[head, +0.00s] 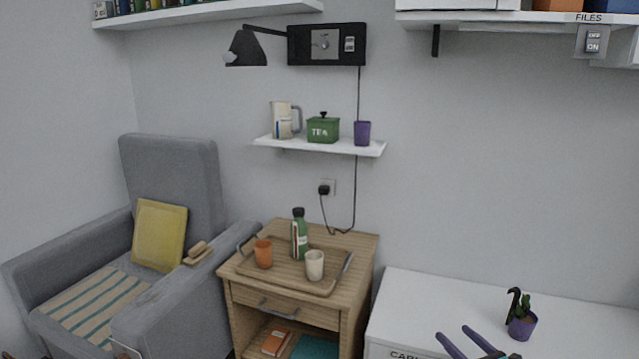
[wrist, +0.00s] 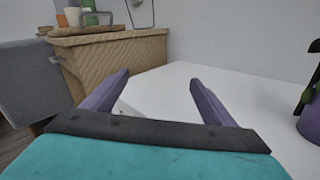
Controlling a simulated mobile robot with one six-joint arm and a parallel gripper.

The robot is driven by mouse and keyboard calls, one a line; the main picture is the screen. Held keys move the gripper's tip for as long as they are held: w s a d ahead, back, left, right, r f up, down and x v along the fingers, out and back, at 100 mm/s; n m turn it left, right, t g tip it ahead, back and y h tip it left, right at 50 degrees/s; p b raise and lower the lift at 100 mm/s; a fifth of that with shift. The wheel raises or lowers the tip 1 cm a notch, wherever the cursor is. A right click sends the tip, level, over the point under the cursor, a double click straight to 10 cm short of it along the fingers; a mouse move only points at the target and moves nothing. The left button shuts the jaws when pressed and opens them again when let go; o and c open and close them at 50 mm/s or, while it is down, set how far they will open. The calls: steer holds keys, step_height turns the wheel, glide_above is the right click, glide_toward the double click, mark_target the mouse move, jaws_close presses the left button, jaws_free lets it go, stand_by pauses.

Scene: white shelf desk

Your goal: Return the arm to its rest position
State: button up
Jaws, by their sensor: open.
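My gripper (head: 465,342) shows at the bottom edge of the head view, low over the white desk (head: 425,300). Its two purple fingers are spread apart with nothing between them. In the wrist view my gripper (wrist: 158,95) is also open and empty, with the white desk surface beyond the fingertips. The rest of my arm is mostly outside the head view.
A purple pot with a plant (head: 522,325) stands on the desk, right of my gripper. A wooden cabinet (head: 350,285) with a tray, two cups and a green bottle stands left of the desk. A grey armchair (head: 170,165) is farther left. Wall shelves hang above.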

steer(key=w+a+r+m+p, duration=0.1)
steer(key=w+a+m+p, duration=0.3)
steer(key=a, duration=0.5)
steer(key=s+a+f+m+g+h+p, duration=0.45)
steer(key=a+f+m+h+p, duration=0.2)
steer(key=a+m+p, duration=0.4)
steer(key=s+a+f+m+g+h+p, duration=0.1)
steer(key=s+f+m+g+p, duration=0.1)
steer(key=s+f+m+g, duration=0.45)
steer(key=s+a+f+m+g+p, duration=0.1)
steer(key=s+m, duration=0.2)
steer(key=s, duration=0.6)
steer(key=s+a+f+m+g+h+p, duration=0.1)
steer(key=s+f+m+g+p, duration=0.15)
steer(key=s+f+m, duration=0.4)
steer(key=s+a+r+m+g, duration=0.1)
steer(key=s+m+g, duration=0.1)
steer(key=s, duration=0.3)
steer(key=s+a+r+m+g+y, duration=0.1)
steer(key=s+r+m+g, duration=0.1)
steer(key=s, duration=0.4)
steer(key=s+a+r+m+g+y+b, duration=0.1)
steer(key=s+m+g, duration=0.2)
steer(key=s, duration=0.3)
steer(key=shift+a+r, duration=0.3)
steer(key=shift+r, duration=0.05)
steer(key=shift+m+g, duration=0.25)
